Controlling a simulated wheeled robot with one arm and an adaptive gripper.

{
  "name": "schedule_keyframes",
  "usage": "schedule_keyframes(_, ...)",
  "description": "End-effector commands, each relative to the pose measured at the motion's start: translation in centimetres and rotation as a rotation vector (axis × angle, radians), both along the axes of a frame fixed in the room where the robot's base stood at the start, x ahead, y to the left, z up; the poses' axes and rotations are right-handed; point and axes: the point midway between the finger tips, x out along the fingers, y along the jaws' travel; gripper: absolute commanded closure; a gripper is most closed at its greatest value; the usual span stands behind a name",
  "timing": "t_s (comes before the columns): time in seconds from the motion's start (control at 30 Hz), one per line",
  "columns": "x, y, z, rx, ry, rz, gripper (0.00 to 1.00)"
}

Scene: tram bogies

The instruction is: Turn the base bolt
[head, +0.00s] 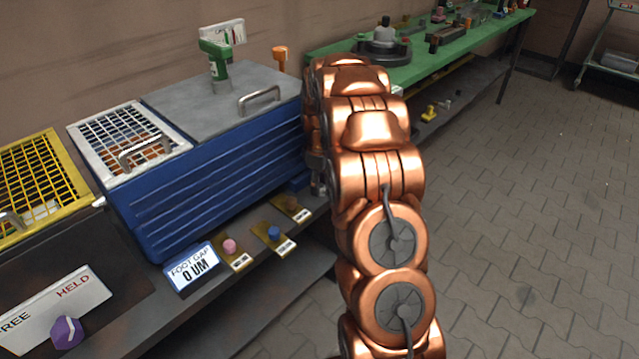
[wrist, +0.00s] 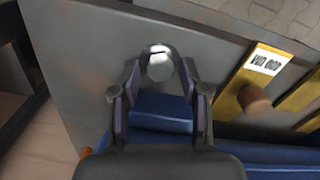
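The base bolt (wrist: 160,63) shows in the wrist view as a round, shiny silver head near the top middle, against a grey surface. My gripper (wrist: 159,68) has one finger on each side of it. The fingers are apart, with narrow gaps seeming to show beside the bolt head; I cannot tell whether either tip touches it. A blue foot (wrist: 160,110) lies between the fingers below the bolt. In the head view my copper arm hides the bolt and most of the gripper. A sign (head: 192,268) reads "FOOT GAP 0 UM".
The blue ribbed machine (head: 210,190) stands close to my arm. Pink (head: 230,246) and blue (head: 273,233) knobs sit on yellow plates along the shelf edge. A brown knob (wrist: 254,100) is right of the gripper. A purple dial (head: 67,332) stands front left. The floor right is clear.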

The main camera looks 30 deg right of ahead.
Motion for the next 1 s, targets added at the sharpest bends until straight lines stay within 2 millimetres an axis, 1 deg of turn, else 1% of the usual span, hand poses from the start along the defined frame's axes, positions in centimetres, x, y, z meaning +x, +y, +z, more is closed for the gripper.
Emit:
schedule_keyframes(0.03, 0.00, 0.00, 0.00, 0.000, 0.000, 0.000, 0.64)
schedule_keyframes(0.3, 0.00, 0.01, 0.01, 0.000, 0.000, 0.000, 0.92)
schedule_keyframes(0.4, 0.00, 0.01, 0.01, 0.000, 0.000, 0.000, 1.00)
schedule_keyframes(0.73, 0.00, 0.00, 0.05, 0.000, 0.000, -0.020, 1.00)
schedule_keyframes(0.87, 0.00, -0.01, 0.08, 0.001, 0.000, -0.068, 1.00)
schedule_keyframes(1.0, 0.00, -0.04, 0.10, 0.001, 0.002, -0.153, 1.00)
